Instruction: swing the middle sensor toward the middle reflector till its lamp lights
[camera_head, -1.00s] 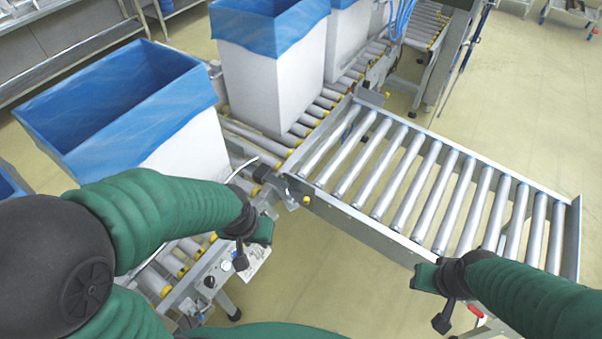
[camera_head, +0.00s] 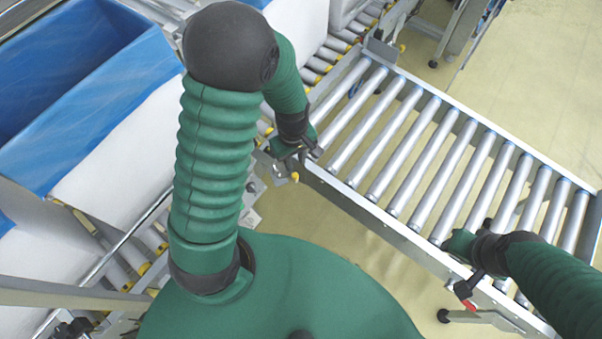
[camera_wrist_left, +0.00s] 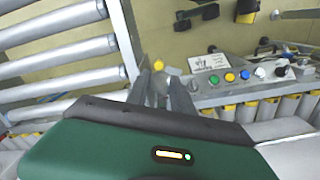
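My left gripper (camera_head: 290,152) is at the near corner where the side roller section meets the main line. In the left wrist view its two fingers (camera_wrist_left: 158,80) are apart, pointing at a small yellow round part (camera_wrist_left: 170,67) just past the tips. That yellow part also shows below the gripper in the head view (camera_head: 294,177). I cannot tell whether the fingers touch it, or which part is the middle sensor or middle reflector; no lit lamp can be made out. My right gripper (camera_head: 460,244) is at the side section's near rail; its fingers are unclear.
The side roller section (camera_head: 420,150) stretches right. Blue-lined white boxes (camera_head: 120,95) stand on the main line at left. The left wrist view shows a control panel (camera_wrist_left: 228,72) with coloured buttons and black blocks (camera_wrist_left: 208,12). A red-tipped part (camera_head: 468,305) is below my right gripper.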

